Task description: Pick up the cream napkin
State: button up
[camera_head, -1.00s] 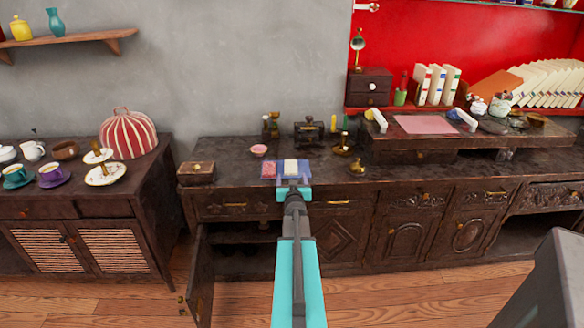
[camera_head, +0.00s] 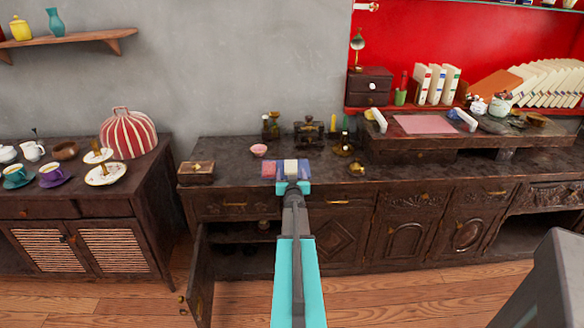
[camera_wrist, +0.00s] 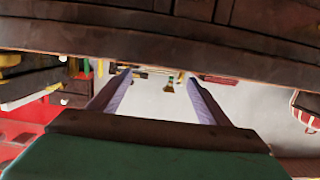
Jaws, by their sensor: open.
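The cream napkin (camera_head: 291,166) lies near the front edge of the dark wooden counter, between a red and a blue patch of cloth. My gripper (camera_head: 292,182) is just in front of it in the head view and hides its near end. In the wrist view my gripper (camera_wrist: 158,80) shows two fingers spread apart with nothing between them. I cannot make out the napkin in the wrist view. I cannot tell the height of the fingers against the counter top.
A small wooden box (camera_head: 196,171) stands left of the napkin and a pink bowl (camera_head: 259,150) behind it. Brass pieces (camera_head: 357,168) stand to the right. A cabinet door (camera_head: 201,275) hangs open below.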

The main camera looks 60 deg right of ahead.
aim_at(290, 167)
jog(key=shift+w+d, duration=0.1)
jog(key=shift+p+x, duration=0.35)
jog(key=shift+x, duration=2.15)
jog(key=shift+f, duration=0.1)
jog(key=c, duration=1.2)
notch_tip(290, 167, up, 4)
jog(key=shift+f+p, duration=0.1)
jog(key=shift+p, duration=0.35)
jog(key=v, duration=0.5)
jog(key=b+v, duration=0.1)
jog(key=v, duration=0.4)
jog(key=f+v, duration=0.1)
jog(key=v, duration=0.5)
jog(key=shift+w+a+b, duration=0.1)
jog(key=shift+a+b, duration=0.15)
jog(key=shift+b, duration=0.1)
